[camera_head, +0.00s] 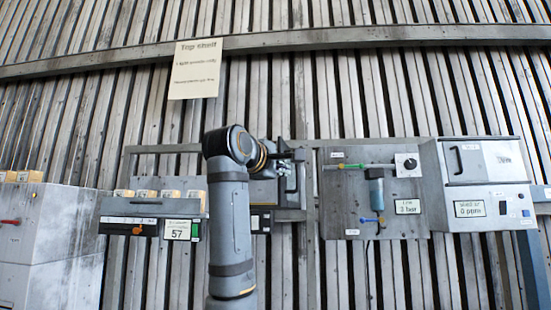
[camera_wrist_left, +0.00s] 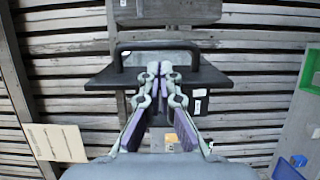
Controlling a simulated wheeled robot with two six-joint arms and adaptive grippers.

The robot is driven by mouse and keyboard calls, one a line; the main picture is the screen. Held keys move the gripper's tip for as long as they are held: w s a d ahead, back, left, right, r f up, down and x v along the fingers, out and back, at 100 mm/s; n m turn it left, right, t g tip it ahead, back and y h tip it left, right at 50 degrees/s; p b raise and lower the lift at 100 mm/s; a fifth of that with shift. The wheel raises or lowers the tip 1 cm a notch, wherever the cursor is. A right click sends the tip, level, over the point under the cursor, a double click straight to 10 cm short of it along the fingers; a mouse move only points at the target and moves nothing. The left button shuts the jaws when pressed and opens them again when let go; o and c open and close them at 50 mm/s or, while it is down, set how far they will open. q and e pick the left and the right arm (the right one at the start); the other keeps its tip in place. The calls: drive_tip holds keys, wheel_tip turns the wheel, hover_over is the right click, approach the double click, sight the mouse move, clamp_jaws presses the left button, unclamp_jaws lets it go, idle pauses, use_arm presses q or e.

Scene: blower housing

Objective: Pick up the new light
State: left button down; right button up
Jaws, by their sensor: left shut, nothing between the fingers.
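My left arm rises through the middle of the head view, with its left gripper (camera_head: 290,157) in front of a grey wall unit. In the left wrist view the gripper (camera_wrist_left: 158,70) is shut and empty, its fingertips together in front of a dark flat panel (camera_wrist_left: 110,78) with a black bar handle (camera_wrist_left: 155,46). I cannot tell whether the fingertips touch the panel. I cannot make out the new light with certainty in either view. Part of the wall unit is hidden behind my arm. My right gripper is not in view.
A shelf unit (camera_head: 152,207) marked 57 holds several small light-topped boxes. Right of my gripper are a valve board (camera_head: 338,215) with a "3 bar" label and a grey cabinet (camera_head: 460,190) reading 0 ppm. A paper sign (camera_head: 195,70) hangs above on the slatted wall.

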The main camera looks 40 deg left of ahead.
use_arm(q)
drive_tip(key=w, duration=0.2)
drive_tip(key=w+p, duration=0.1)
drive_tip(key=shift+a, duration=0.25)
drive_tip(key=w+d+p, duration=0.3)
drive_tip(key=w+d, duration=0.4)
drive_tip(key=d, duration=0.2)
drive_tip(key=shift+w+d, duration=0.25)
drive_tip(key=shift+d, duration=0.15)
drive_tip(key=shift+w, duration=0.1)
